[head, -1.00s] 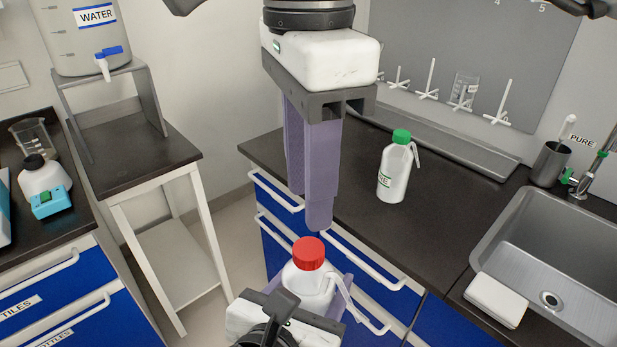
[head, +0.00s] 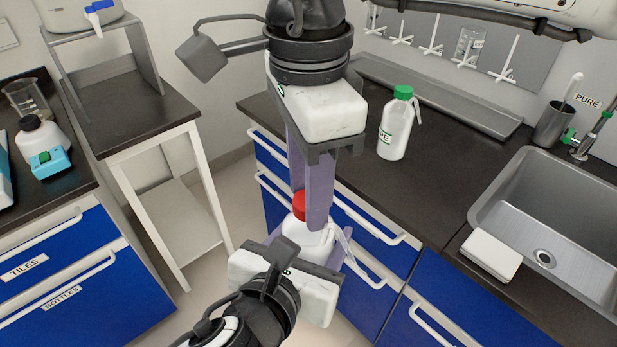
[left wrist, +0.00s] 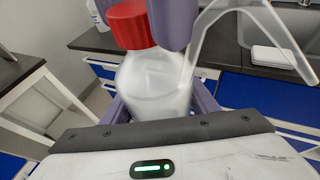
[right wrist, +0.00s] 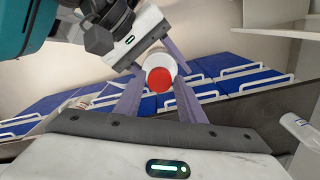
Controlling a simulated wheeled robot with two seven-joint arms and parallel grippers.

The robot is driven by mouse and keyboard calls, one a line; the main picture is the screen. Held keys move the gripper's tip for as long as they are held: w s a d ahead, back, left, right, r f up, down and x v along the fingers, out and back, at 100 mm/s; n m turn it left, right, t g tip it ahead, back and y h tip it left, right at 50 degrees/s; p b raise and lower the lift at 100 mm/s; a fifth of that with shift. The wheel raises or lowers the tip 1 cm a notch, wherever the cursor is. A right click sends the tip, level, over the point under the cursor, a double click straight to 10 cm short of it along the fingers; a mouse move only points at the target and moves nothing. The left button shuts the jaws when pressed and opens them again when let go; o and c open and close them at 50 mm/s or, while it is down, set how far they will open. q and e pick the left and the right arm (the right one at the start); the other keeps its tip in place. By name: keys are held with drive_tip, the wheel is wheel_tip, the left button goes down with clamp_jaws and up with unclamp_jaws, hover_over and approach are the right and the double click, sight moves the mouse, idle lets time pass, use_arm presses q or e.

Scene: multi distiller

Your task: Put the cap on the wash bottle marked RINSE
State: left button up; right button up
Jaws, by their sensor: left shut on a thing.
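A white wash bottle (head: 308,237) with a bent spout is held upright in my left gripper, which is shut on its body; it also shows in the left wrist view (left wrist: 155,80). A red cap (head: 299,204) sits on top of the bottle (left wrist: 130,24). I cannot read the bottle's label. My right gripper (head: 310,205) points down from above, its purple fingers on either side of the red cap (right wrist: 159,79). The fingers are apart with the cap between their tips; whether they press on it I cannot tell.
Another white wash bottle (head: 395,128) with a green cap and a partly hidden green label stands on the dark counter (head: 375,185). The sink (head: 545,215) and a white block (head: 490,254) are to the right. A small table (head: 150,115) stands left. The held bottle is before blue drawers.

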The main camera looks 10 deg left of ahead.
drive_tip(key=c, duration=0.9)
drive_tip(key=m, duration=0.8)
drive_tip(key=o, duration=1.2)
drive_tip(key=shift+o, duration=0.2)
wheel_tip(320, 180, up, 12)
